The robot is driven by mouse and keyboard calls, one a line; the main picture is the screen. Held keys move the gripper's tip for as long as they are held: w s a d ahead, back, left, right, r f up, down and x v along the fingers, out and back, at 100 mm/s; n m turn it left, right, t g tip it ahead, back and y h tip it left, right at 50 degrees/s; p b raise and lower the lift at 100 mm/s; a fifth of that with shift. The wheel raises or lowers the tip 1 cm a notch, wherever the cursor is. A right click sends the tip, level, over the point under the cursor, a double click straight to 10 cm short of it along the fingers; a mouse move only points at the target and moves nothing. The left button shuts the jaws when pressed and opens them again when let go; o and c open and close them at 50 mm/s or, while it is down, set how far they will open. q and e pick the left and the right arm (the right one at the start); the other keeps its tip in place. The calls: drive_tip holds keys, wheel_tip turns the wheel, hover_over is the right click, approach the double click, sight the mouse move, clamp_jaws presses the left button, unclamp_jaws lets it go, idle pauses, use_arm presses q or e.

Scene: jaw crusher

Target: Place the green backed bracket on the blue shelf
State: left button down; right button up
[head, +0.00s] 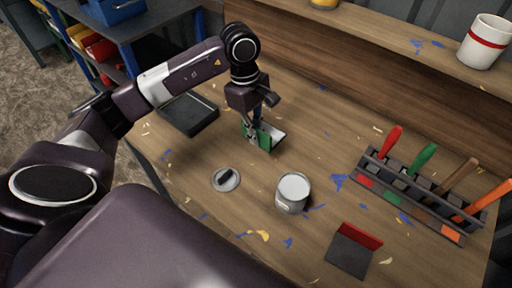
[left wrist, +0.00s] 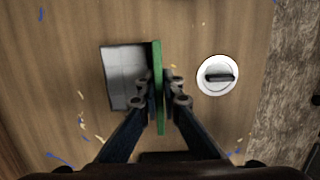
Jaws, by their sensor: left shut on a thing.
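The green backed bracket (head: 264,137) has an upright green plate and a pale grey flat plate. It is at the middle of the wooden bench. My left gripper (head: 255,133) is above it, shut on the green plate. The left wrist view shows the green plate (left wrist: 157,65) between the fingertips (left wrist: 160,92), with the grey plate to its left. I cannot tell whether the bracket touches the bench. A dark blue shelf unit (head: 152,18) stands at the upper left. My right gripper is not in view.
A black tray (head: 188,114) lies left of the bracket. A round lid (head: 226,179), a grey can (head: 292,193) and a red backed bracket (head: 352,252) are nearer. A tool rack (head: 420,195) stands at right. A blue bin (head: 115,10) sits on the shelf unit.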

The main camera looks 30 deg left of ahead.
sight(258, 159)
use_arm(q)
drive_tip(key=shift+f+p, duration=0.4)
drive_tip(key=shift+f, duration=2.95)
drive_tip(key=shift+f, duration=0.15)
drive_tip(key=c, duration=2.1)
unclamp_jaws()
